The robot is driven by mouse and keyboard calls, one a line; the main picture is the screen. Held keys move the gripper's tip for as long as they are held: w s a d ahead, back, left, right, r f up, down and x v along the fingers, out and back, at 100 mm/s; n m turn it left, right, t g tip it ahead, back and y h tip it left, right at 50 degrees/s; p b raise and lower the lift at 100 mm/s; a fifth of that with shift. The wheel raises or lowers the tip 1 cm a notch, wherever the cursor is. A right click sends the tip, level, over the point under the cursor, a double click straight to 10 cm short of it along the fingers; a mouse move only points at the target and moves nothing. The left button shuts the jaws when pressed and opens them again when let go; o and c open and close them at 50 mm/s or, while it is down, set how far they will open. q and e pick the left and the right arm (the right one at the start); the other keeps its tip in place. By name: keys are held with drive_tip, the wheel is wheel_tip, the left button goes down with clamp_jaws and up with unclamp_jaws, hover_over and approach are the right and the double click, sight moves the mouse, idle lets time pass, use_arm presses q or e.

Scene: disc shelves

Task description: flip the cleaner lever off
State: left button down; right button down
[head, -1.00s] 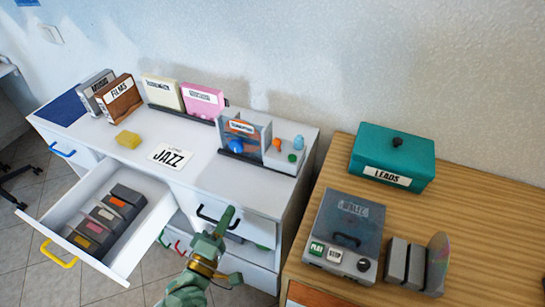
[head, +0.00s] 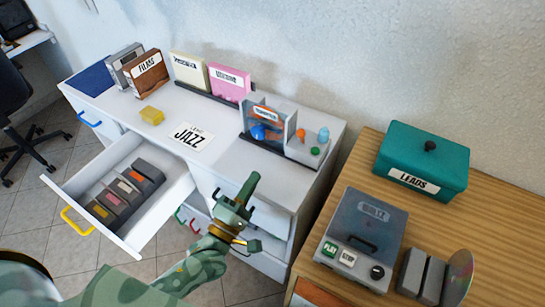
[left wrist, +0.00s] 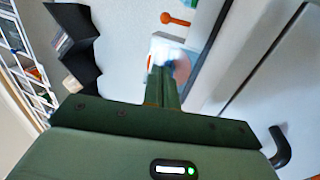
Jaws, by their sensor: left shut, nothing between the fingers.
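The cleaner is a small grey unit (head: 305,152) at the right end of the white cabinet top, with a light blue bottle (head: 323,134) and a green button (head: 315,151). Its small orange lever (head: 300,134) stands on it; an orange lever with a round knob also shows near the top of the left wrist view (left wrist: 178,19). I cannot tell its position for sure. My left gripper (head: 244,192) is shut and empty, in front of the cabinet's front edge, apart from the lever. In the left wrist view its fingers (left wrist: 163,82) point toward the cabinet top. My right gripper is out of view.
An open drawer (head: 150,228) with several cases juts out at the left. A clear-sided holder (head: 270,128) stands left of the cleaner. A wooden table (head: 490,225) at right bears a grey player (head: 365,235) and teal LEADS box (head: 425,155).

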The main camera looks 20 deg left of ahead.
use_arm(q)
approach(302, 136)
drive_tip(key=w+a, duration=0.2)
drive_tip(key=w, duration=0.1)
drive_tip(key=w+a+b, duration=0.1)
drive_tip(key=w+a, duration=0.1)
drive_tip(key=shift+r, duration=0.4)
drive_tip(key=shift+w+d+r, duration=0.2)
drive_tip(key=shift+w+d, duration=0.4)
drive_tip(key=shift+d, duration=0.35)
drive_tip(key=shift+w+d+r, duration=0.15)
drive_tip(key=shift+w+d, duration=0.2)
drive_tip(key=shift+d, duration=0.15)
